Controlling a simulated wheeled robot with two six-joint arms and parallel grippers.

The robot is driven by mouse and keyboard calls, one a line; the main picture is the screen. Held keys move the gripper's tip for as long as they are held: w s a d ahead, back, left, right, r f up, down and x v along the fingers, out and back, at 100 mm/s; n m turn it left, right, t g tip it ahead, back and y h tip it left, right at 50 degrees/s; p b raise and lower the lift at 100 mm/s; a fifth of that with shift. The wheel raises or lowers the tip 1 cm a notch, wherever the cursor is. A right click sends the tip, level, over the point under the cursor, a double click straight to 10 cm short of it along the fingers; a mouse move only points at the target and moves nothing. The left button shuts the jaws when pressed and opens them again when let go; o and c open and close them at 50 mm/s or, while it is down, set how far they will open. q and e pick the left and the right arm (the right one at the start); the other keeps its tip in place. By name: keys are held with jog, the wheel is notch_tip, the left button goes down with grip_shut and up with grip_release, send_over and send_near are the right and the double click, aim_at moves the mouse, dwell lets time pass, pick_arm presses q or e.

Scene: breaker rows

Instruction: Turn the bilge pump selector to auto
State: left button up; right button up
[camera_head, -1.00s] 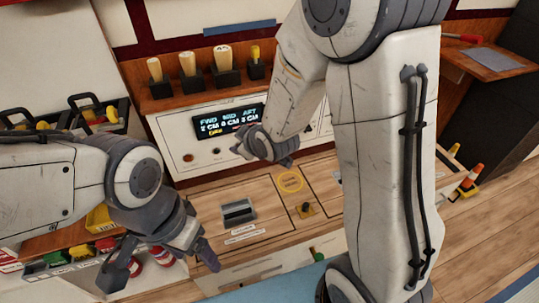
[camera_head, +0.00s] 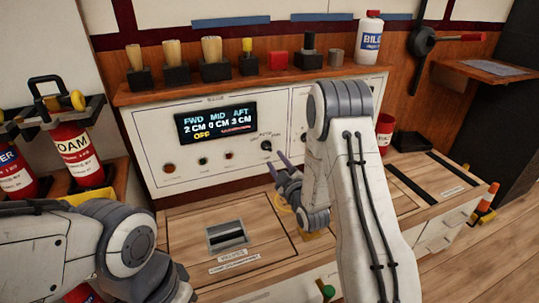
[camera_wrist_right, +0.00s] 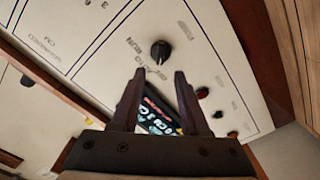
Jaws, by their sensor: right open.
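The selector is a black knob (camera_head: 266,146) on the white panel (camera_head: 150,150), below and right of the display. It also shows in the right wrist view (camera_wrist_right: 160,51), with small lettering beside it. The display (camera_head: 215,122) reads FWD 2 CM, MID 0 CM, AFT 3 CM, with OFF in yellow. My right gripper (camera_head: 277,161) is open and empty, just below the knob in the head view. In the right wrist view its fingertips (camera_wrist_right: 160,74) point toward the knob, with a visible gap. My left arm is at the lower left; its fingers are out of frame.
A shelf (camera_head: 160,94) above the panel holds brushes, blocks and a white bottle (camera_head: 369,38). Red extinguishers (camera_head: 75,150) stand at left. A wooden counter (camera_head: 190,225) with a recessed handle (camera_head: 226,236) lies below the panel. A red cup (camera_head: 385,131) stands right of my forearm.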

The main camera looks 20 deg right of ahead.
aim_at(267, 148)
jog(key=w+b, duration=0.1)
jog(key=w, duration=0.5)
jog(key=shift+w+a, duration=0.15)
jog(key=shift+w, duration=0.2)
grip_shut()
